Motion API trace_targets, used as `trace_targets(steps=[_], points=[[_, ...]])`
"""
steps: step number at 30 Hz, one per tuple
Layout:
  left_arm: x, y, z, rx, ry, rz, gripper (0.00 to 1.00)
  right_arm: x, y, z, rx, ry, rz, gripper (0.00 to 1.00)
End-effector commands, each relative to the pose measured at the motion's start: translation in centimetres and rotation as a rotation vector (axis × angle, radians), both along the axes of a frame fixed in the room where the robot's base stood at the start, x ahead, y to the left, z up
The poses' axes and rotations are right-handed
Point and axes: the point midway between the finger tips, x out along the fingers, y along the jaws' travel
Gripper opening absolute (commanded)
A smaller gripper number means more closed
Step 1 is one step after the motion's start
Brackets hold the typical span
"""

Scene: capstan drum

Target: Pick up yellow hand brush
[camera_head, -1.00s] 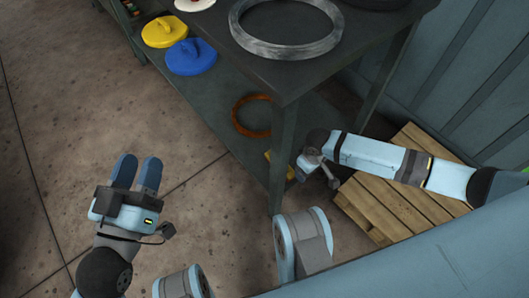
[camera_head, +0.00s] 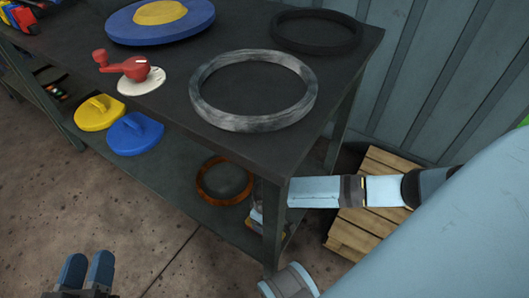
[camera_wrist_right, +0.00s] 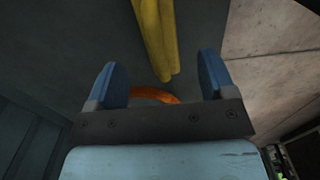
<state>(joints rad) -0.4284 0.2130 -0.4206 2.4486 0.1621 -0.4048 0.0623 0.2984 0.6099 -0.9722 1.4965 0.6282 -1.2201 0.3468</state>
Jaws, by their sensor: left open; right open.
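The yellow hand brush (camera_wrist_right: 155,38) shows in the right wrist view as a long yellow shape, running from the top edge down to the space between my fingertips. My right gripper (camera_wrist_right: 161,78) is open, with a blue finger on either side of the brush's lower end and visible gaps on both sides. I cannot tell how far off in depth the brush is. In the head view, the right arm reaches in beside the table's front corner, and its gripper and the brush are mostly hidden by the table leg. My left gripper (camera_head: 87,270) is open and empty above the floor.
The dark table (camera_head: 345,68) holds a grey ring (camera_head: 205,92), a black ring (camera_head: 350,45) and a red-handled part (camera_head: 130,68). The lower shelf holds an orange-brown ring (camera_head: 204,188), yellow (camera_head: 99,118) and blue (camera_head: 135,137) lids. A wooden pallet (camera_head: 365,240) lies at right.

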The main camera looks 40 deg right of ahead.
Motion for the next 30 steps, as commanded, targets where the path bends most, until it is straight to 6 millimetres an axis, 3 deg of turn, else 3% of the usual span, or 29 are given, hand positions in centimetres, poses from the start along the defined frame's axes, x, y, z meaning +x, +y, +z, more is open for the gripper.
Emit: trace_targets(steps=[7, 14, 18, 24, 25, 30], points=[[0.0, -0.1, -1.4, 0.017, 0.033, -0.013, 0.43, 0.0, -0.1, -1.6, -0.001, 0.0, 0.0, 0.77], [0.1, -0.1, -4.4, 0.073, 0.086, -0.041, 0.43, 0.1, -0.1, -4.8, 0.0, -0.001, 0.0, 0.77], [0.8, 0.2, -3.8, 0.112, 0.014, -0.034, 0.43, 0.1, -0.1, -6.1, -0.001, 0.0, 0.0, 0.77], [0.8, 0.3, -3.5, 0.116, 0.006, -0.032, 0.43, 0.1, -0.1, -6.0, -0.001, -0.001, 0.0, 0.77], [0.8, 0.3, -3.5, 0.115, 0.006, -0.032, 0.43, 0.1, -0.1, -6.0, -0.001, -0.001, 0.0, 0.74], [0.8, 0.3, -3.5, 0.115, 0.006, -0.032, 0.43, 0.1, -0.1, -6.0, -0.001, -0.001, 0.0, 0.35]])
